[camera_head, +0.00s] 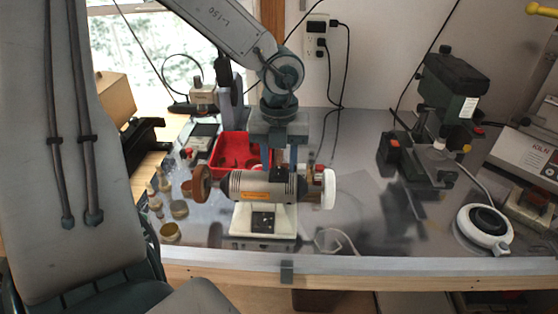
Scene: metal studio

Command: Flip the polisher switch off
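The polisher (264,185) stands on the workbench in the head view. It has a grey ribbed motor body with an orange label, a brown wheel (202,184) on its left and a white wheel (328,189) on its right. Its cream base (240,220) faces me and carries a dark switch plate (263,222). The switch's position is too small to tell. My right gripper is not in view.
A red bin (235,152) sits behind the polisher. A dark green machine (449,95) and a round white device (484,228) stand on the right.

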